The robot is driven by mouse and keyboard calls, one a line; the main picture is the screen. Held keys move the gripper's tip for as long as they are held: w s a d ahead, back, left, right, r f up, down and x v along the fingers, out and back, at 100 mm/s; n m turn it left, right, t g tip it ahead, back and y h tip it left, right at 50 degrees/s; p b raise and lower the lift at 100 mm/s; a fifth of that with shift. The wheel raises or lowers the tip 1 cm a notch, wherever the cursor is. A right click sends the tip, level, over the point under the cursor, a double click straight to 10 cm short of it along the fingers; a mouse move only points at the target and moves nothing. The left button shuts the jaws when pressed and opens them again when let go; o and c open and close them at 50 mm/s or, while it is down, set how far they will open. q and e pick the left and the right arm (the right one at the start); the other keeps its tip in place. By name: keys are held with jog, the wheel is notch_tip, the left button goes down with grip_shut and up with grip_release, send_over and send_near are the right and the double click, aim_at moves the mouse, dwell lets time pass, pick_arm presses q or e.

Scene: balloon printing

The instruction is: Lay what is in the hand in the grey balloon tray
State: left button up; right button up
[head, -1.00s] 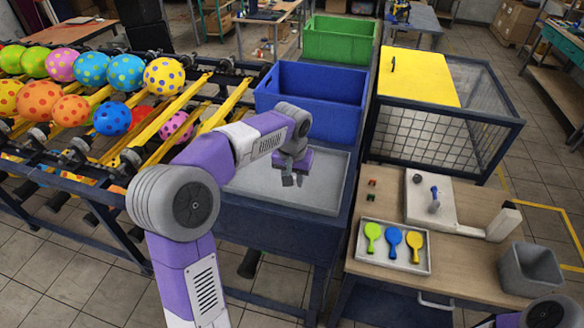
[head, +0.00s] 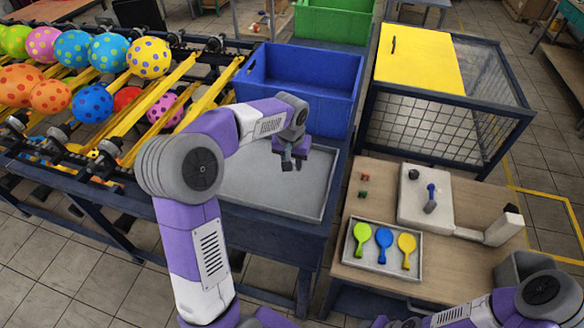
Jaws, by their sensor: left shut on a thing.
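My left gripper (head: 291,163) points down over the back right part of a large grey tray (head: 262,204) in front of the blue crate. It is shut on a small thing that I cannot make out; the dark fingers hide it. A smaller pale grey tray (head: 371,265) lies on the wooden bench to the right. In it lie a green balloon (head: 361,236), a blue balloon (head: 384,240) and a yellow balloon (head: 406,245), all flat and side by side. My right arm shows at the lower right; its gripper is out of view.
A blue crate (head: 303,76) stands behind the large tray. A yellow-topped mesh cage (head: 420,58) stands behind the bench. A rack with yellow rails (head: 170,95) holds several dotted balloons at left.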

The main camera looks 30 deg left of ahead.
aim_at(293, 176)
pick_arm(q)
jog(key=shift+f, duration=1.55)
jog(key=shift+f, duration=0.1)
jog(key=shift+f, duration=0.15)
jog(key=o, duration=0.9)
jog(key=shift+o, duration=0.2)
jog(key=shift+r, duration=0.2)
notch_tip(293, 176, up, 12)
jog(key=s, duration=0.1)
jog(key=shift+s+d, duration=0.2)
jog(key=shift+s, duration=0.15)
